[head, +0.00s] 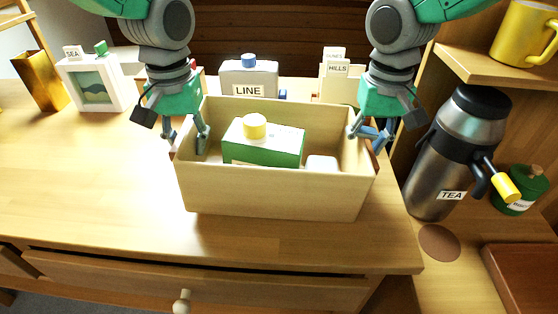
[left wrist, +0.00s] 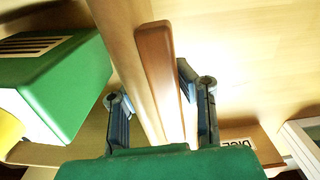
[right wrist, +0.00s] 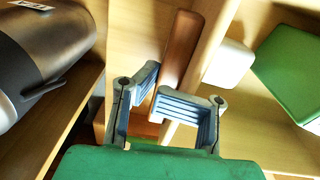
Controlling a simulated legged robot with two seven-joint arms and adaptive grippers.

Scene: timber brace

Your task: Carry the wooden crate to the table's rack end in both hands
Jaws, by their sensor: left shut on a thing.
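The wooden crate (head: 270,192) is a pale open box on the table (head: 110,170), near the table's right end. It holds a green-and-white carton with a yellow cap (head: 262,143) and a small white block (head: 321,163). My left gripper (head: 187,138) is shut on the crate's left wall, one finger inside and one outside; a brown grip strip (left wrist: 160,75) shows between its fingers in the left wrist view. My right gripper (head: 368,135) is at the right wall, its fingers spread on either side of the wall and its brown strip (right wrist: 177,55), with gaps showing.
A steel TEA flask (head: 455,150) stands close right of the crate, on a lower surface with a green jar (head: 520,190). A LINE container (head: 248,80) and a HILLS box (head: 340,82) stand behind the crate. The table's left part is mostly clear.

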